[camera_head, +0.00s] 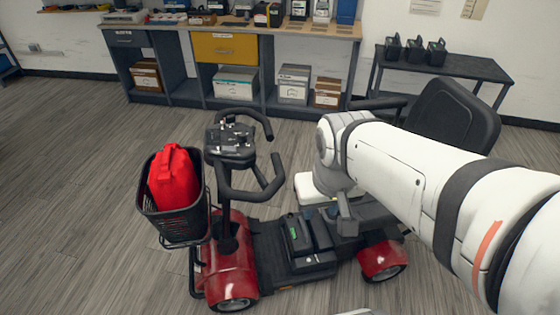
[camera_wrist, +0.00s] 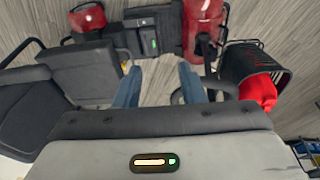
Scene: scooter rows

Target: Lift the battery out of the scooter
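The red and black scooter (camera_head: 228,272) stands on the floor with its handlebars to the left. A dark battery block (camera_head: 299,237) with a small green light sits on its deck. The battery (camera_wrist: 150,42) also shows in the wrist view, beyond the fingertips. My gripper (camera_head: 340,212) hangs over the scooter, right of the battery, and hides part of the seat area. In the wrist view my gripper (camera_wrist: 160,82) has its two blue fingers apart, with only floor seen between them. It looks empty.
A black basket (camera_head: 180,222) holding a red bag (camera_head: 174,180) is at the scooter's front. The black seat back (camera_head: 455,115) stands behind my arm. A side table (camera_head: 450,66) bears three black units (camera_head: 415,50). A workbench (camera_head: 285,29) lines the wall; open floor lies left.

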